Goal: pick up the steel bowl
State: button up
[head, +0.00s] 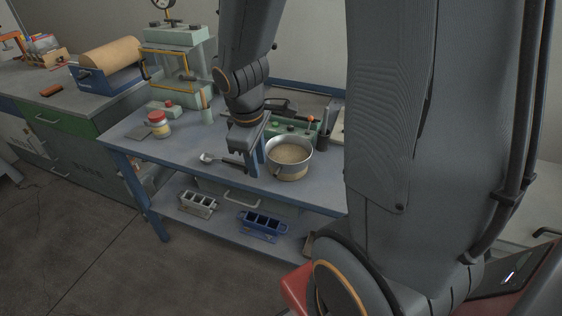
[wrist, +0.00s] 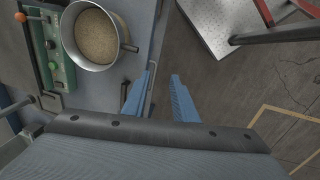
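The steel bowl (head: 274,169) stands upright on the blue bench and holds a tan, grainy material. In the wrist view the bowl (wrist: 123,47) is at the upper left, with a small handle or lug on its right side. My gripper (head: 257,172) is just left of the bowl in the head view, pointing down. In the wrist view the blue fingers of my gripper (wrist: 163,74) stand apart with nothing between them, to the lower right of the bowl. I cannot tell whether a finger touches the bowl.
A scoop (head: 208,157) lies left of my gripper. A green control box (head: 312,131) and a dark cup (head: 323,141) are behind the bowl. Moulds (head: 262,222) sit on the lower shelf. The bench's front left is clear.

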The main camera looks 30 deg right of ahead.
jog(key=w+d+f+n+h, duration=0.1)
jog(key=w+d+n, duration=0.2)
jog(key=w+n, duration=0.35)
jog(key=n+t+h, duration=0.1)
jog(key=n, duration=1.3)
send_over(267, 150)
jog(key=s+a, duration=0.2)
jog(key=a, duration=0.1)
notch_tip(267, 150, down, 3)
jog(key=shift+n, duration=0.25)
jog(key=x, duration=0.5)
jog(key=d+x, duration=0.1)
jog(key=x, duration=0.2)
jog(key=shift+w+r, duration=0.2)
jog(key=shift+w, duration=0.1)
grip_shut()
